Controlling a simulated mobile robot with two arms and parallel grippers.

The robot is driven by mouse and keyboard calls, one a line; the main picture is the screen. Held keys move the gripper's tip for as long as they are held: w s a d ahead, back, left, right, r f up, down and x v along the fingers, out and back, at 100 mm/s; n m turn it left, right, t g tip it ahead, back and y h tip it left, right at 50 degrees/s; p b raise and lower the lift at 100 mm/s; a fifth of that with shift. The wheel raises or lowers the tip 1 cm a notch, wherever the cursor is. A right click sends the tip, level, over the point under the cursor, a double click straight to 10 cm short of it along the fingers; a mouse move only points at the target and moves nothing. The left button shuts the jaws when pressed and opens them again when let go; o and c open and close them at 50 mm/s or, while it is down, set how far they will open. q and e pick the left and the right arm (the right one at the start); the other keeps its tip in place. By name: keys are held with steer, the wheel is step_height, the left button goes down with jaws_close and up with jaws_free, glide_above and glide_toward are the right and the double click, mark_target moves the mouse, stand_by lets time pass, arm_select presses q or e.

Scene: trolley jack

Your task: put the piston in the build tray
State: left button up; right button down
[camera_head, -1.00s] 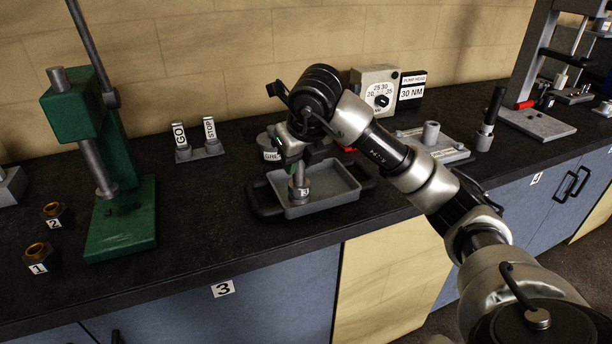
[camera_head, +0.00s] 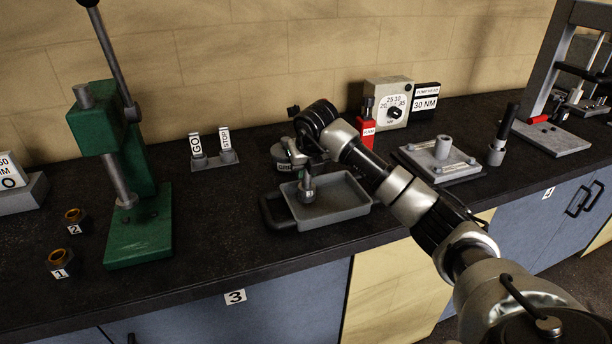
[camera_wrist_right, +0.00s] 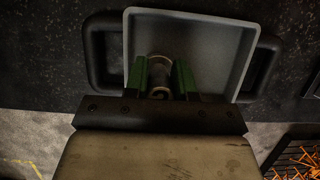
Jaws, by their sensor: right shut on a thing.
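My right gripper (camera_head: 305,172) points down over the tray's left part. In the right wrist view its green fingers (camera_wrist_right: 160,80) are closed on the piston (camera_wrist_right: 158,68), a grey metal cylinder. The piston (camera_head: 306,189) hangs upright below the fingers, inside the tray's outline. I cannot tell whether it touches the tray floor. My left gripper is not in view.
A green press (camera_head: 140,235) and two numbered brass-topped parts (camera_head: 62,262) stand at left. GO and STOP levers (camera_head: 214,160) are behind. A red bottle (camera_head: 367,125), a dial box (camera_head: 392,103) and a grey fixture plate (camera_head: 440,160) stand right of the tray.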

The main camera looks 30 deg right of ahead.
mark_target(306, 179)
step_height(306, 179, down, 2)
steer(key=shift+f+p, duration=0.2)
steer(key=shift+p, duration=0.2)
steer(key=shift+f, duration=0.25)
steer(key=shift+f, duration=0.2)
steer(key=c, duration=0.9)
jaws_free()
